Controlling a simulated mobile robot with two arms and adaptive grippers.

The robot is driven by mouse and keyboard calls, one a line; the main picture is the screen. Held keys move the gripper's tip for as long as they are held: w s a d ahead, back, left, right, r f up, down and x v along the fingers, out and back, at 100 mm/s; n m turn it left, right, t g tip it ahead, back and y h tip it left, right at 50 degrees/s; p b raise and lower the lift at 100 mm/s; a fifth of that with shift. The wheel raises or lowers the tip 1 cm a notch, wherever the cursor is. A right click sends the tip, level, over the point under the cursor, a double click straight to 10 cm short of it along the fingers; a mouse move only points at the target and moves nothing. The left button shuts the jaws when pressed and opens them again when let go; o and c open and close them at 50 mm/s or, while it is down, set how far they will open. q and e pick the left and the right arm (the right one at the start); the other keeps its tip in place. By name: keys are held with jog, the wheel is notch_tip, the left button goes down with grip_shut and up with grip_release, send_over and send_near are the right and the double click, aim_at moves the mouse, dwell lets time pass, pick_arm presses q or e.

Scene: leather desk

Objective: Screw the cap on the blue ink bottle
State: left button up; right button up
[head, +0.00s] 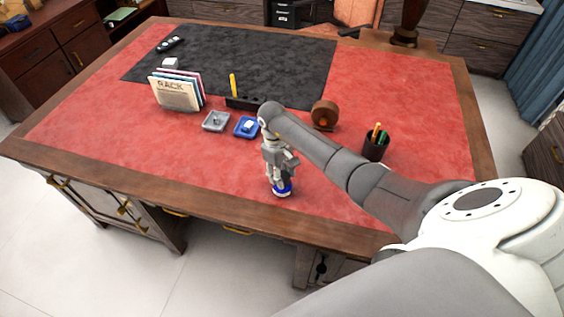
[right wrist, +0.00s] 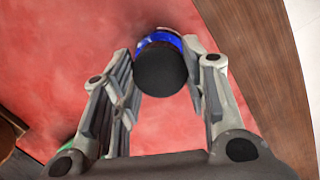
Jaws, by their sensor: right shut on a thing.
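The blue ink bottle (head: 284,189) stands on the red leather near the front edge of the desk, below my right gripper (head: 279,178). In the right wrist view the bottle shows as a blue and white rim (right wrist: 160,40) behind a black cap (right wrist: 160,72). My right gripper (right wrist: 167,68) is shut on the cap, with one finger on each side of it. The cap lines up over the bottle's top. I cannot tell whether it touches the bottle or how far the thread is engaged. My left gripper is not in view.
Behind the gripper are a grey tray (head: 215,123), a blue tray (head: 240,133), a round wooden object (head: 324,112) and a pen cup (head: 375,148). A rack of folders (head: 175,94) stands farther left. The red leather (head: 180,160) left of the bottle is clear.

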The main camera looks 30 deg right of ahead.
jog(key=o, duration=1.1)
jog(key=shift+f, duration=0.1)
jog(key=shift+c, duration=0.2)
jog(key=shift+r, duration=0.2)
notch_tip(320, 180, up, 12)
jog(key=w, duration=0.1)
jog(key=shift+w+a+f, duration=0.2)
jog(key=shift+w+a, duration=0.05)
jog(key=shift+w, duration=0.15)
